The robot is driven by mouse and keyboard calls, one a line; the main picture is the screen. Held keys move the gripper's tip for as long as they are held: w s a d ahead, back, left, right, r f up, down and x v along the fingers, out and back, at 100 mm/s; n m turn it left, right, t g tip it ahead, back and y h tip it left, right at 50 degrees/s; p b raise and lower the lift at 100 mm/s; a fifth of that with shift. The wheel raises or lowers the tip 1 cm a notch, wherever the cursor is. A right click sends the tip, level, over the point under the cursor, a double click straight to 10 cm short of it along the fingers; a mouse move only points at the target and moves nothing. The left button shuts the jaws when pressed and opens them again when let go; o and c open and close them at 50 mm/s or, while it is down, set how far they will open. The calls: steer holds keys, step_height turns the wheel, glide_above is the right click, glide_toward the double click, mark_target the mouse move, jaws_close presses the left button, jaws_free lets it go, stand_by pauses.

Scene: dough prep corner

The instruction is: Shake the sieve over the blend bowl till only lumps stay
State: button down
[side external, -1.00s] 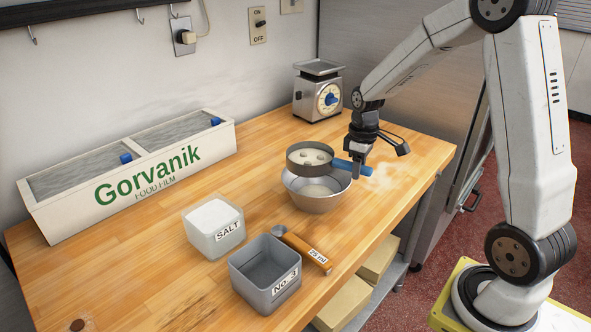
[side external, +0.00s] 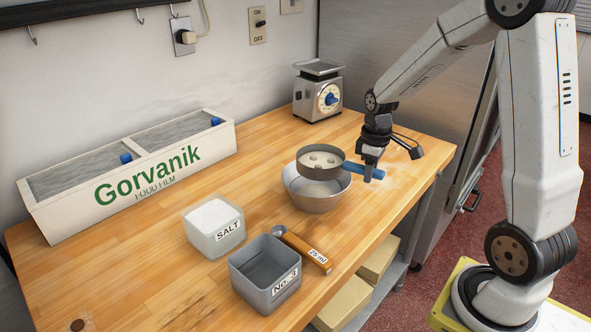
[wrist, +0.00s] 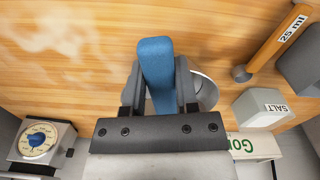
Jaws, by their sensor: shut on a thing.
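The sieve (side external: 318,174), a dark grey round one with a blue handle (side external: 356,168), is held level just above the blend bowl (side external: 318,204). Several pale lumps (side external: 320,159) lie in it on a greyish-beige bottom; I cannot tell whether fine powder is among them. The sieve hides most of the inside of the metal bowl, which stands on the table. My gripper (side external: 373,166) is shut on the blue handle, to the right of the bowl. In the wrist view the handle (wrist: 157,60) stands between my fingers, and part of the bowl (wrist: 207,92) shows beside them.
Whitish dust (side external: 385,182) lies on the table right of the bowl. In front are the salt tub (side external: 212,243), grey No. 3 bin (side external: 250,290) and 25 ml scoop (side external: 305,252). A scale (side external: 318,97) stands behind; the Gorvanik box (side external: 140,195) is at left.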

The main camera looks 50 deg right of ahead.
mark_target(357, 165)
steer(key=shift+w+a, duration=0.2)
steer(key=shift+w, duration=0.65)
steer(key=shift+w+a, duration=0.2)
steer(key=shift+w, duration=0.65)
steer(key=shift+s, duration=0.1)
steer(key=shift+s+d, duration=0.2)
steer(key=shift+s, duration=0.6)
steer(key=shift+s+d, duration=0.15)
steer(key=shift+s, duration=0.65)
steer(key=shift+s+d, duration=0.2)
steer(key=shift+s, duration=0.6)
steer(key=shift+w, duration=0.15)
steer(key=shift+w+a, duration=0.2)
steer(key=shift+w, duration=0.6)
steer(key=shift+w+a, duration=0.15)
steer(key=shift+w, duration=0.6)
steer(key=shift+w+a, duration=0.2)
steer(key=shift+w, duration=0.6)
